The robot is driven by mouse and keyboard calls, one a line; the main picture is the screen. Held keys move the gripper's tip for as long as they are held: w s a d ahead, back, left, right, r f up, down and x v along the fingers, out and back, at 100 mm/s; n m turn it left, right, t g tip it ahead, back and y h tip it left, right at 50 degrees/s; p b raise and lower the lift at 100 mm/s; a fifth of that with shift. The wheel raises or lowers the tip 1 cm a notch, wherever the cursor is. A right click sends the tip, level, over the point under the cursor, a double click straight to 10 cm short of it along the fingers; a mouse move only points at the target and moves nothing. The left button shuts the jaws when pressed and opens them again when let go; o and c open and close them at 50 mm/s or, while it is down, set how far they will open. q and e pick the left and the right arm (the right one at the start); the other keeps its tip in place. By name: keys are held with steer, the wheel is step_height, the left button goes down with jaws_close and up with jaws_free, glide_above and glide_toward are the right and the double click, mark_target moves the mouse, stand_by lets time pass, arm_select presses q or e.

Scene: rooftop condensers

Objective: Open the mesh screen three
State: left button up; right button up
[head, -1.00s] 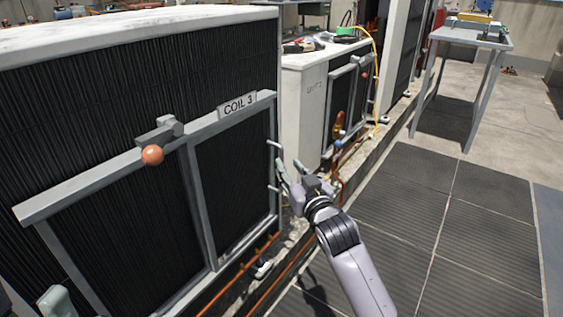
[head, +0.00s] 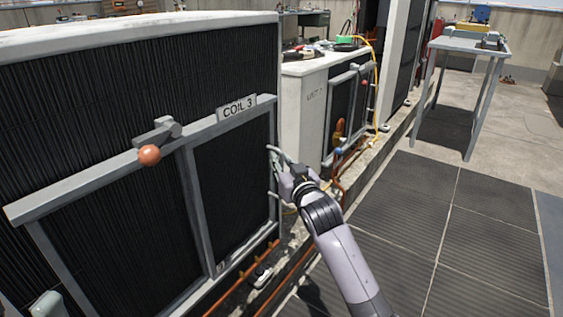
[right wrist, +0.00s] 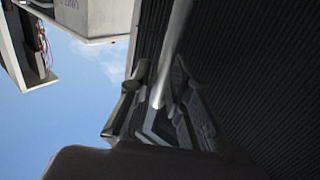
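The mesh screen marked COIL 3 (head: 231,187) is a grey frame with dark mesh on the near condenser. It appears closed, lying against the coil face. A grey latch with an orange ball knob (head: 149,155) sits on its top rail. My right gripper (head: 279,165) is at the screen's right edge, by the handle there. In the right wrist view its fingers (right wrist: 158,85) are apart, with a grey bar (right wrist: 176,38) between them; contact is unclear. A grey tip at the lower left, seemingly my left gripper (head: 50,305), barely shows.
Copper pipes (head: 240,277) run low along the condenser's base. A second, smaller unit (head: 304,110) with tools and a yellow hose on top stands behind. A grey table (head: 468,46) stands at the back right. The dark floor mats (head: 430,230) at right are clear.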

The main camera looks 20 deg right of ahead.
jaws_close()
stand_by(0.4)
